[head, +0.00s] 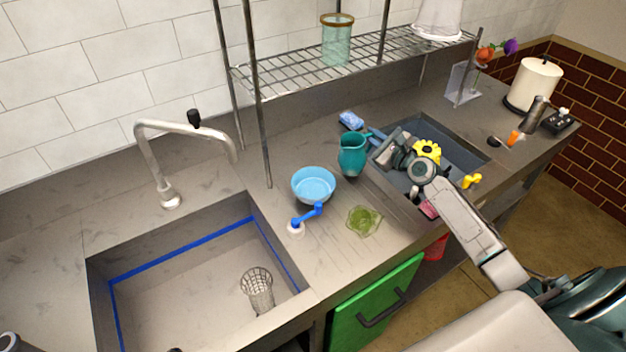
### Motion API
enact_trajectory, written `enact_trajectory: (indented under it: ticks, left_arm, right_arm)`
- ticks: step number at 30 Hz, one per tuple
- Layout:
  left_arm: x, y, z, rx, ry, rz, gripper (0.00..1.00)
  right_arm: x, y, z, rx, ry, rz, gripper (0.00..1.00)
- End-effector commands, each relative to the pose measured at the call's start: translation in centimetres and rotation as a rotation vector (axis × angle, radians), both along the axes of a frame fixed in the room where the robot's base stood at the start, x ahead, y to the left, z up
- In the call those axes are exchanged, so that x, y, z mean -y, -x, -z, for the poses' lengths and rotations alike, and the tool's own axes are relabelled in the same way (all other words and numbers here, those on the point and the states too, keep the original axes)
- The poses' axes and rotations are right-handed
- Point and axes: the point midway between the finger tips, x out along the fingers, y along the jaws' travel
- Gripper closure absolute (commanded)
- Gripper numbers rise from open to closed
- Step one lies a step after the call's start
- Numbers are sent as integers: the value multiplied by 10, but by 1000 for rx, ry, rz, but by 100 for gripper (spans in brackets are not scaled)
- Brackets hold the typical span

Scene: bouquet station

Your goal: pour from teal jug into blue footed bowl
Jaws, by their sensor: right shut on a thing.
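The teal jug (352,155) stands upright on the grey counter, or just above it; I cannot tell which. My right gripper (372,146) reaches in from the right and is shut on the jug at its right side; the fingertips are small and partly hidden. The blue footed bowl (314,184) is on the counter to the left of the jug and nearer to me. The bowl's inside looks empty, and its foot is hidden below the rim. The jug and the bowl are apart. My left gripper is not in view.
A sink (180,275) with a wire basket (257,288) opens at left. A dark basin (455,145) lies at right under my arm.

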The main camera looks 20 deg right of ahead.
Motion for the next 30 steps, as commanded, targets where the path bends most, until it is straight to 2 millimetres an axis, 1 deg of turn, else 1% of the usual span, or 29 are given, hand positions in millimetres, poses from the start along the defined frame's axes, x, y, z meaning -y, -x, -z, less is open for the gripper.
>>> enact_trajectory:
  ticks: [1, 9, 20, 21, 26, 27, 28, 30]
  left_arm:
    - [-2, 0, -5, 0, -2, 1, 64]
    - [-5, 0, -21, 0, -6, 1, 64]
    - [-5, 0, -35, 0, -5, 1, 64]
    - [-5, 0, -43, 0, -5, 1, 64]
    - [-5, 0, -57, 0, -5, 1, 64]
    - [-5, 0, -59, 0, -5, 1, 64]
    - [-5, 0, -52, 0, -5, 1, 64]
    - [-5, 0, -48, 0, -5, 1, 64]
  right_arm:
    - [-3, 0, -6, 7, 19, 0, 100]
    - [-18, 4, -21, 42, 185, -1, 100]
    - [-44, 9, -34, 91, 413, 0, 100]
    - [-48, 10, -42, 98, 440, 0, 100]
    - [-62, 14, -56, 119, 542, 0, 100]
    - [-65, 14, -58, 125, 568, 1, 100]
    - [-66, 15, -53, 129, 587, 0, 100]
    - [-70, 15, -51, 138, 632, 0, 100]
